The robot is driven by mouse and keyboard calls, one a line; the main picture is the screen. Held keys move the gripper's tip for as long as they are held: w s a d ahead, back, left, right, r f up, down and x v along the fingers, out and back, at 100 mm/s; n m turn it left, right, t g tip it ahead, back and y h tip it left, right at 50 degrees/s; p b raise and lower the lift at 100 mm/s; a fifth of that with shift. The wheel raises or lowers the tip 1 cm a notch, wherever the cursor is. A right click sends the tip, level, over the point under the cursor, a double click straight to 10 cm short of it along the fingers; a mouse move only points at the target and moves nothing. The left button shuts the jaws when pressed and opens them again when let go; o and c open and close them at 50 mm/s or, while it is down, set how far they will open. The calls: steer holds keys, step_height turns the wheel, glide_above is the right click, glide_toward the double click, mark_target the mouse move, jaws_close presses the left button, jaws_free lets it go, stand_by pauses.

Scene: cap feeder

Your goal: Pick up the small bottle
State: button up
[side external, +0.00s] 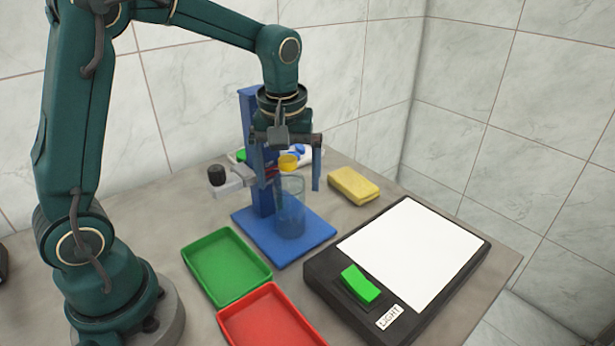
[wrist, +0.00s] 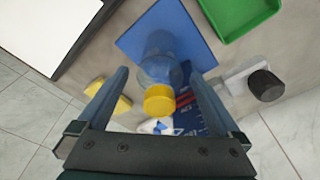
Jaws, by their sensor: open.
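The small bottle (side external: 290,214) is clear, has a yellow cap (side external: 288,162), and stands upright on the blue base plate of a stand. In the wrist view the bottle body (wrist: 158,64) and its yellow cap (wrist: 159,101) appear between my two fingers. My gripper (side external: 293,182) points down over the bottle, its blue fingers apart on either side of the cap and upper bottle. My gripper (wrist: 158,74) is open, with gaps between the bottle and both fingers. The far finger is partly hidden in the side view.
The stand's blue column (side external: 250,130) rises close behind the bottle. A grey block with a black knob (side external: 217,175) is left of it. A yellow sponge (side external: 353,184), green tray (side external: 226,266), red tray (side external: 270,320) and light panel (side external: 412,250) lie around.

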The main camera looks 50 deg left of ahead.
steer(key=shift+w+a+f, duration=0.15)
steer(key=shift+f, duration=1.55)
steer(key=shift+c, duration=0.3)
jaws_close()
steer(key=shift+r, duration=0.1)
